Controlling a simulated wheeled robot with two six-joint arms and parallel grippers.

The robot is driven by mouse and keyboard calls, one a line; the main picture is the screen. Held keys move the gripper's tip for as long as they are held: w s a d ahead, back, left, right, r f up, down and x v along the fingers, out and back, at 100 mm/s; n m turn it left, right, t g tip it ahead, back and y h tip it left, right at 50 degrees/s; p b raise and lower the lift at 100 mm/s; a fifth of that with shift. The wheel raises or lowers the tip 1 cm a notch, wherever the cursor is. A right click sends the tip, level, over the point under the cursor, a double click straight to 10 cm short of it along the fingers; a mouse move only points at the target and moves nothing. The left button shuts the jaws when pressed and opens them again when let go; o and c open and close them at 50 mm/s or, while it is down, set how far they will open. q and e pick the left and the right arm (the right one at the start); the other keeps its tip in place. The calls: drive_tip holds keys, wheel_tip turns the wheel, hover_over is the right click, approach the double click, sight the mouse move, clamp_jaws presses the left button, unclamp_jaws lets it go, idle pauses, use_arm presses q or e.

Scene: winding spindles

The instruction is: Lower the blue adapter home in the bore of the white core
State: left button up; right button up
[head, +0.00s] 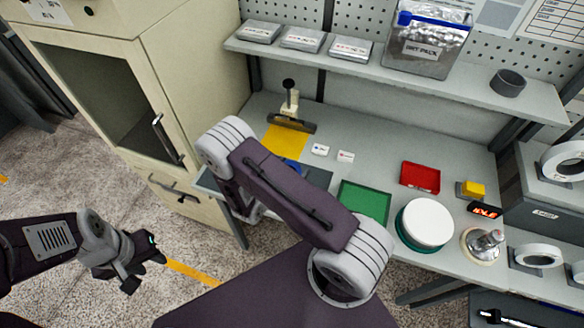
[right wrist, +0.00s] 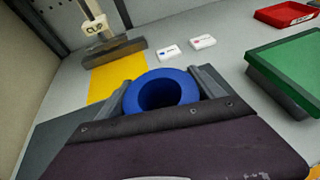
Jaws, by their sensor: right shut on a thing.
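The blue adapter (right wrist: 187,84) is a thick ring with a round hole, held between the two fingers of my right gripper (right wrist: 164,92) in the right wrist view. A bit of blue (head: 291,164) shows past my right arm in the head view; the rest of the adapter and the right gripper are hidden there. My left gripper (head: 146,272) is open and empty over the floor at the left. White rings with bores, one (head: 566,160) higher and one (head: 538,256) lower, stand at the right. I cannot tell which is the white core, and none shows under the adapter.
A yellow mat (right wrist: 105,79) and a clip stand (right wrist: 130,48) lie beyond the adapter. A green tray (head: 364,202), red tray (head: 420,177), white round block (head: 428,222) and metal spindle (head: 484,243) occupy the bench's right part. A shelf (head: 400,83) overhangs the back.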

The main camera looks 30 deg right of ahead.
drive_tip(key=shift+f+b, duration=0.7)
drive_tip(key=shift+f, duration=0.35)
drive_tip(key=shift+f+b, duration=0.45)
drive_tip(key=o, duration=1.4)
drive_tip(key=shift+s+a+r, duration=0.15)
drive_tip(key=shift+a, duration=0.25)
drive_tip(key=b+v, duration=0.1)
drive_tip(key=v, duration=0.7)
drive_tip(key=shift+s, duration=0.1)
